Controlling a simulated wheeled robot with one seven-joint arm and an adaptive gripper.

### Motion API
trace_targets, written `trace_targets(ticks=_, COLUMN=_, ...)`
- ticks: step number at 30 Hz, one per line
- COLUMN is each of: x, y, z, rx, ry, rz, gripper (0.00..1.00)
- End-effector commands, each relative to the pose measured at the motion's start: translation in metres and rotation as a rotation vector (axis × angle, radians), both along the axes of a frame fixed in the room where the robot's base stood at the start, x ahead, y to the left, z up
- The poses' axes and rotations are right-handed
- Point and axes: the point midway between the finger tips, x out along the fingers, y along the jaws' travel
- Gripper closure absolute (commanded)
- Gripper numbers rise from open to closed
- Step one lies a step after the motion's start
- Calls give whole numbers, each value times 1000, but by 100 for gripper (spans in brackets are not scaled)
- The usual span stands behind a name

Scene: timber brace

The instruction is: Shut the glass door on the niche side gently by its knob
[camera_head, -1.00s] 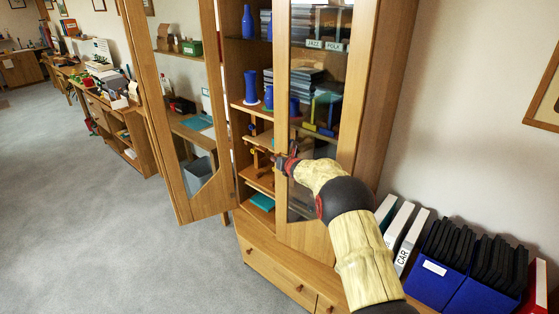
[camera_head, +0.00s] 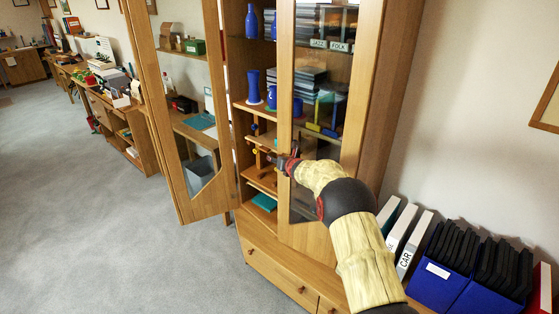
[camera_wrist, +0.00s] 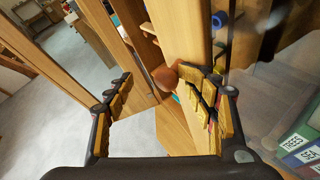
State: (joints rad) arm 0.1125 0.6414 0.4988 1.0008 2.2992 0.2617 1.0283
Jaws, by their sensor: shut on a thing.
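The cabinet's right glass door (camera_head: 284,120) has a wooden frame and stands close to the cabinet front. I cannot tell whether a gap remains at its edge. The left glass door (camera_head: 180,120) stands wide open, swung out to the left. My gripper (camera_head: 282,163) is at the left frame edge of the right door, about mid-height. In the wrist view a round brown knob (camera_wrist: 165,77) lies between the fingers of my gripper (camera_wrist: 157,80), close to the right finger. The knob is not clear in the head view.
Open shelves (camera_head: 262,182) between the doors hold blue vases and other items. Drawers (camera_head: 272,275) lie below. Binders (camera_head: 412,243) and blue boxes (camera_head: 437,280) stand at the lower right. The grey floor (camera_head: 100,220) is clear at the left.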

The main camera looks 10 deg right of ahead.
Motion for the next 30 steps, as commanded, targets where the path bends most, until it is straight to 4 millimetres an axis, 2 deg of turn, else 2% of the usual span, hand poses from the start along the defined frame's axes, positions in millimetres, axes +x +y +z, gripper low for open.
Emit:
trace_targets(ticks=1, x=4, y=3, z=18, rx=-2, ry=-27, rz=8, gripper=57)
trace_targets(ticks=8, x=-11, y=0, z=25, rx=-2, ry=-25, rz=6, gripper=57)
trace_targets(ticks=24, x=-82, y=-7, z=39, rx=0, ry=-8, rz=1, gripper=57)
trace_targets(ticks=30, x=-103, y=-9, z=45, rx=0, ry=-4, rz=1, gripper=57)
